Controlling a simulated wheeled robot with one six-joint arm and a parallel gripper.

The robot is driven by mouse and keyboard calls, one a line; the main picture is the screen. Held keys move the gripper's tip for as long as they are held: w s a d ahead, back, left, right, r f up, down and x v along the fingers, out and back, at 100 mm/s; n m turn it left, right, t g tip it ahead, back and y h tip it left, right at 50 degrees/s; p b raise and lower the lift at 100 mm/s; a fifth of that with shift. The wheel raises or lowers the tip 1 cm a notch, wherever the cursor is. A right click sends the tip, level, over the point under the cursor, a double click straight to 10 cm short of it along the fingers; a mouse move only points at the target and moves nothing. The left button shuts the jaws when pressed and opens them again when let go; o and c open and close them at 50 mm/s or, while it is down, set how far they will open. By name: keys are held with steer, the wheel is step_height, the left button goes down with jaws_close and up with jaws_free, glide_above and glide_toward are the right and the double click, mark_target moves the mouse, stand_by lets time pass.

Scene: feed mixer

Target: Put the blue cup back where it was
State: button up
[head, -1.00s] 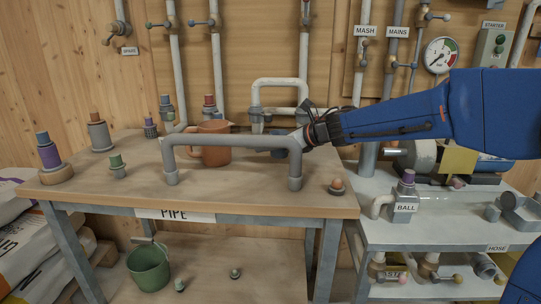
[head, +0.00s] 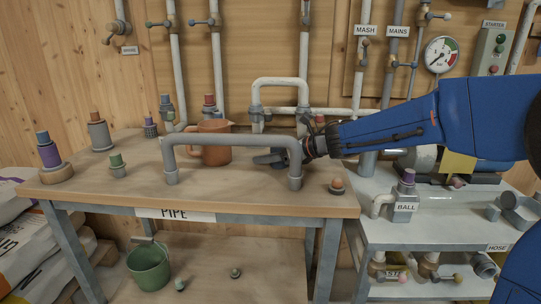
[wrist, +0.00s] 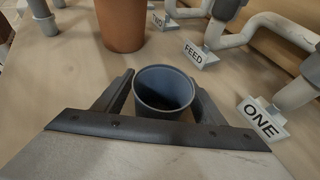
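The blue cup (wrist: 165,92) stands upright between the two fingers of my gripper (wrist: 165,88) in the wrist view; I look down into its empty-looking mouth. The fingers are apart, one on each side of the cup and close to its wall; a firm grip on it does not show. In the head view my gripper (head: 268,159) is low over the bench, behind the right end of the grey pipe handle. The cup is mostly hidden there by the pipe and the gripper.
An orange-brown jug (head: 216,154) stands left of my gripper; it also shows in the wrist view (wrist: 121,25). The grey pipe handle (head: 232,140) arches in front. Labelled white pipes (wrist: 300,85) stand close on the right in the wrist view. Bare wooden benchtop (head: 240,193) lies in front.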

steer(key=shift+r, duration=0.2)
steer(key=v, duration=1.2)
steer(key=shift+r, duration=0.1)
steer(key=s+d+r+m+t+h, duration=0.15)
steer(key=d+m+t+h, duration=0.25)
steer(key=d+m, duration=0.5)
steer(key=d+r+m+t+h, duration=0.35)
steer(key=d+m, duration=0.25)
steer(key=m, duration=0.4)
steer(key=s+d+f+m+g+h, duration=0.2)
steer(key=s+d+f+m+h, duration=0.4)
steer(key=s+d+m, duration=0.55)
steer(key=s+a+f+m+g+y, duration=0.2)
steer(key=s+f+m+g, duration=0.6)
steer(key=s+f+m, duration=0.9)
steer(key=s+a, duration=0.1)
steer(key=s, duration=0.3)
steer(key=shift+s+a, duration=0.2)
steer(key=shift+a, duration=0.1)
